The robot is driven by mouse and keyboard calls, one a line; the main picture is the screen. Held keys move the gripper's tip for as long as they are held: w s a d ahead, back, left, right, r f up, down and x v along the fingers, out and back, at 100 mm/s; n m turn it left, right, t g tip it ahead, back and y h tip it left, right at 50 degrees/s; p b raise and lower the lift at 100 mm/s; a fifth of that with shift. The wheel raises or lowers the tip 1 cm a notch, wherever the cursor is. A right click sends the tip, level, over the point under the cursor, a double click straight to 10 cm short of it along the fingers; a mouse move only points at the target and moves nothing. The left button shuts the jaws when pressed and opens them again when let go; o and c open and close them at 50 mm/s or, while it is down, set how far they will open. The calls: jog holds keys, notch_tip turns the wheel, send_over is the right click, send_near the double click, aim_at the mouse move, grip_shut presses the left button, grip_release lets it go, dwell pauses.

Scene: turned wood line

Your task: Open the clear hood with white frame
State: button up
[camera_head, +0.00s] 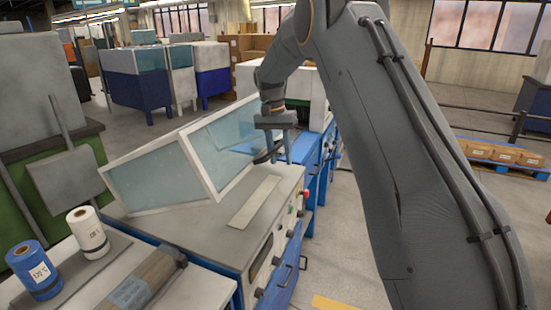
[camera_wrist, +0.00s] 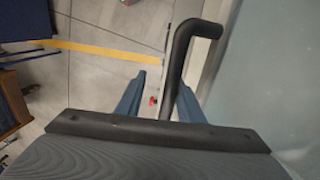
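The clear hood with white frame (camera_head: 190,160) stands on the grey top of a blue cabinet, left of my arm in the head view. Its glazed panels are tinted pale blue. I cannot tell whether its lower edge is raised. My gripper (camera_head: 274,143) is at the hood's right side, by its dark handle (camera_head: 266,154). In the wrist view the black bent handle (camera_wrist: 180,65) is fixed to the white frame and runs down between my fingers (camera_wrist: 158,98). The fingers are apart, with a gap left of the handle and the right finger close to it.
The cabinet top (camera_head: 235,240) has a pale strip (camera_head: 255,201) on it. Blue (camera_head: 36,270) and white (camera_head: 88,232) rolls stand at the lower left. Dark handles (camera_head: 282,277) project from the cabinet front. A pallet of boxes (camera_head: 505,155) stands right, with open floor before it.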

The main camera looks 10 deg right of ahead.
jog(key=shift+f, duration=0.1)
dwell(0.3)
jog(key=shift+w+a+r+p, duration=0.25)
jog(key=shift+r+p, duration=0.3)
jog(key=shift+r, duration=0.9)
jog(key=shift+w+a+r+p, duration=0.25)
jog(key=shift+r+p, duration=0.3)
jog(key=shift+r, duration=0.95)
jog(key=shift+w+a+r+p, duration=0.15)
jog(key=shift+a+r+p, duration=0.3)
jog(key=shift+r, duration=1)
jog(key=shift+d, duration=0.2)
jog(key=shift+c, duration=0.5)
